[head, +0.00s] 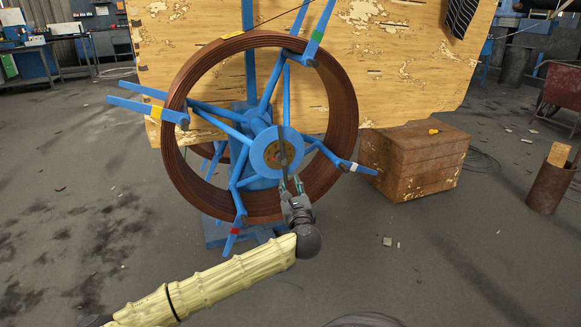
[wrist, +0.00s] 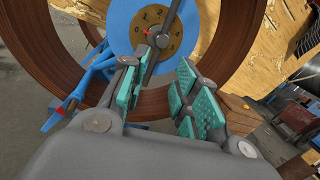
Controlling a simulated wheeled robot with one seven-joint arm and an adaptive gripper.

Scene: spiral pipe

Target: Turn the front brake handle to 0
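The front brake handle (head: 283,160) is a thin dark bar across the brown numbered dial at the hub of a blue spoked reel. In the wrist view the handle (wrist: 165,35) slants from upper right to lower left over the dial (wrist: 147,22), where small numerals and a red mark show. My gripper (head: 291,186) is at the handle's lower end, below the hub. In the wrist view my gripper (wrist: 158,92) has its teal-padded fingers apart, with the handle's lower end close to the left finger. Whether they touch is unclear.
A coil of brown pipe (head: 177,158) rings the reel. Blue spokes with coloured bands (head: 240,215) stick out around it. A wooden board (head: 390,60) stands behind, a brown crate (head: 420,160) to the right. The floor at front right is mostly clear.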

